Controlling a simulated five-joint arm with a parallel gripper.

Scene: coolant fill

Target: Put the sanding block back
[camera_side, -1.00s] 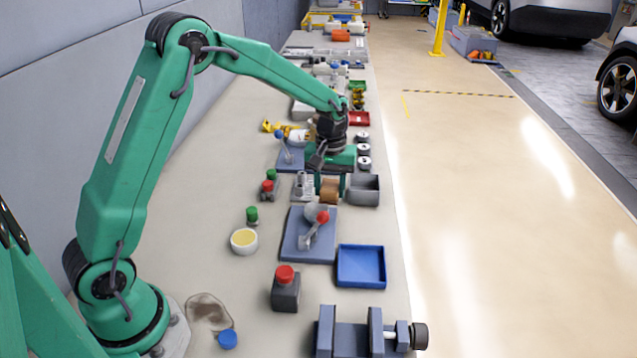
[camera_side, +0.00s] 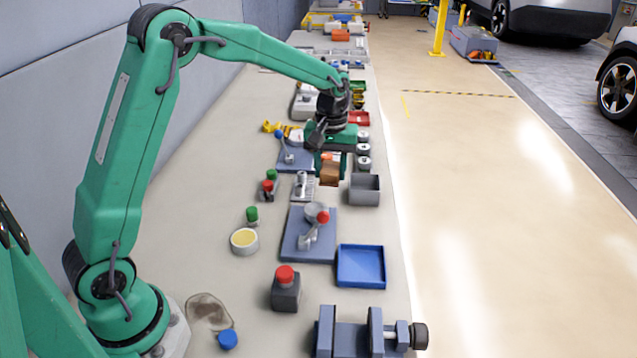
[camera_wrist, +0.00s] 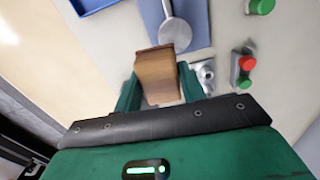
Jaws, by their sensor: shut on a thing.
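The sanding block, a brown block (camera_side: 329,173), is between the fingers of my gripper (camera_side: 331,168) in the side view. My gripper is shut on it and holds it above the bench, just left of and behind a grey open bin (camera_side: 365,197). In the wrist view the block (camera_wrist: 157,72) sits between the two green fingers (camera_wrist: 160,90), with its darker edge facing away from the palm. The fingers hide parts of its sides.
A blue tray (camera_side: 361,283) lies near the bench's front edge. A blue-grey plate with a red-knobbed lever (camera_side: 322,217) stands left of it. A small metal fixture (camera_side: 301,184) is left of the block. Red and green buttons (camera_side: 267,188) stand farther left.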

